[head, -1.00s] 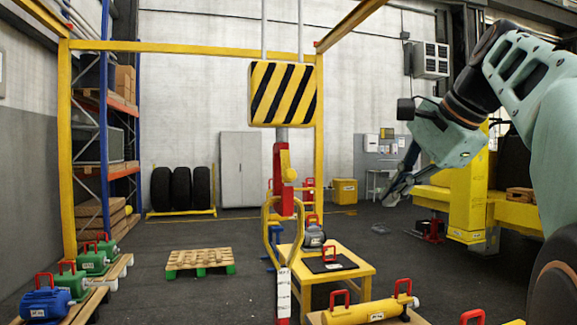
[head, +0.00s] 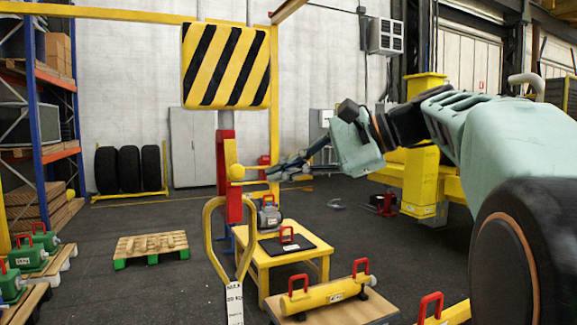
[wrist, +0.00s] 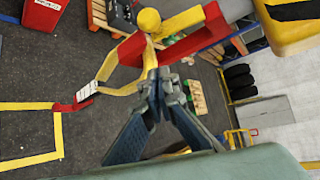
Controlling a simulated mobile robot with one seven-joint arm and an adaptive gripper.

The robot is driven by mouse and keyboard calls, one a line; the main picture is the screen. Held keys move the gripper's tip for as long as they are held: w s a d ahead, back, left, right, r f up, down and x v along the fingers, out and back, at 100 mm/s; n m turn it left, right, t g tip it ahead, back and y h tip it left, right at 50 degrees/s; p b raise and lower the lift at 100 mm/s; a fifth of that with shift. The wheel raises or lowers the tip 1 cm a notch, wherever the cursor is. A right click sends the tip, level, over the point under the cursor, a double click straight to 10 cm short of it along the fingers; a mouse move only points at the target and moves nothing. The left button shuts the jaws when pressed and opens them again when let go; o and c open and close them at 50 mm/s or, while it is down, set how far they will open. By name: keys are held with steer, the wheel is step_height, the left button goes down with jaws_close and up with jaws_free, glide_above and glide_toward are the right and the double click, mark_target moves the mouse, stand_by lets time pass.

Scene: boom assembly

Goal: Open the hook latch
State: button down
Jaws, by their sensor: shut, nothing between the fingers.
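The hook hangs under the yellow-and-black striped block (head: 226,66). Its red shank (head: 228,160) carries the latch, whose yellow ball knob (head: 237,172) shows on the shank's right side; the knob is also near the top of the wrist view (wrist: 149,20). A yellow loop (head: 209,232) hangs at the shank's lower end. My gripper (head: 275,173) is shut and empty, pointing left at the knob from a little to its right. In the wrist view my fingertips (wrist: 168,76) overlap the yellow bar below the knob; I cannot tell whether they touch it.
A yellow table (head: 262,262) with a grey motor (head: 268,217) stands below and right of the hook. A yellow cylinder (head: 325,295) with red handles lies in front. A pallet (head: 150,246) is on the floor at left. Free air surrounds the hook.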

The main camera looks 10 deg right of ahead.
mark_target(234, 161)
steer(key=a, duration=0.2)
steer(key=s+a, duration=0.1)
steer(key=a, duration=0.1)
steer(key=shift+s+a, duration=0.1)
steer(key=shift+a, duration=0.25)
steer(key=shift+r+p, duration=0.1)
steer(key=shift+p, duration=0.25)
steer(key=shift+s+r, duration=0.1)
steer(key=shift+s, duration=0.05)
steer(key=shift+p, duration=0.35)
